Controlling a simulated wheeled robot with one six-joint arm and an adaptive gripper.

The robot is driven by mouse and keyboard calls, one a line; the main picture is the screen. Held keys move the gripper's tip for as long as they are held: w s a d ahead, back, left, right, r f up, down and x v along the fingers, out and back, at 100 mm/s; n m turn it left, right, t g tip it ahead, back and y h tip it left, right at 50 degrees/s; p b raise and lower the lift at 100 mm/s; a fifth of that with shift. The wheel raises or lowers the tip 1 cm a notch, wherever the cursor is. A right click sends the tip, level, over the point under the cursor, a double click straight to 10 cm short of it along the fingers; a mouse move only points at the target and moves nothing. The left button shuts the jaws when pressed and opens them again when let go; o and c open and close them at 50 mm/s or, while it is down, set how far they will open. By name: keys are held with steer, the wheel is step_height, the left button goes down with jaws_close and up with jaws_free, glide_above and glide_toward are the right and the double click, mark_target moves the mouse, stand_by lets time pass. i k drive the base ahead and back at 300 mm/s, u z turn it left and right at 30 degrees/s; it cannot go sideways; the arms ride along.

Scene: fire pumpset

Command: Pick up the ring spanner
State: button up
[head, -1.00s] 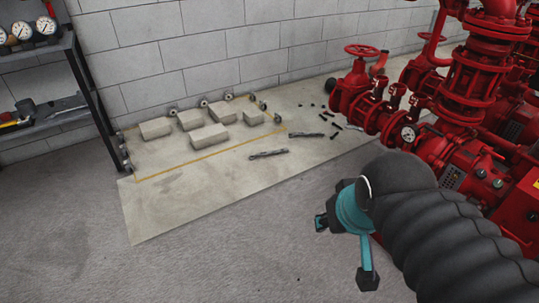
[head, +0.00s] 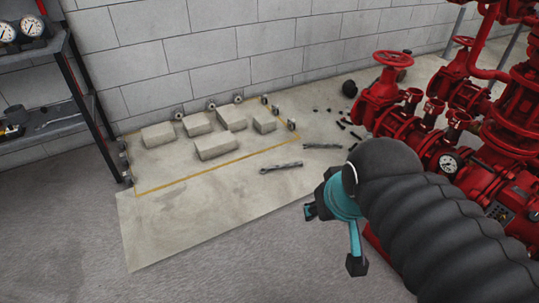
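Two grey spanners lie on the pale floor slab. The nearer spanner (head: 281,168) has a ring-like end on its left. The farther spanner (head: 323,146) lies to its right, closer to the red pumps, and its end shapes are too small to tell. My gripper (head: 333,238), teal with black fingertips, is in front of and to the right of the nearer spanner in the picture, apart from both. Its fingers look spread, with nothing seen between them. My black-sleeved arm hides part of the floor and pumps at the right.
Several pale blocks (head: 216,146) stand inside a yellow outline on the slab (head: 160,228). Small dark bolts lie near the red pumpset (head: 440,130). A shelf rack (head: 95,115) with gauges and tools stands at the left. The grey floor in front is clear.

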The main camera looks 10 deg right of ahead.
mark_target(301, 163)
steer(key=u, duration=0.05)
steer(key=i, duration=1.8)
steer(key=z, duration=0.05)
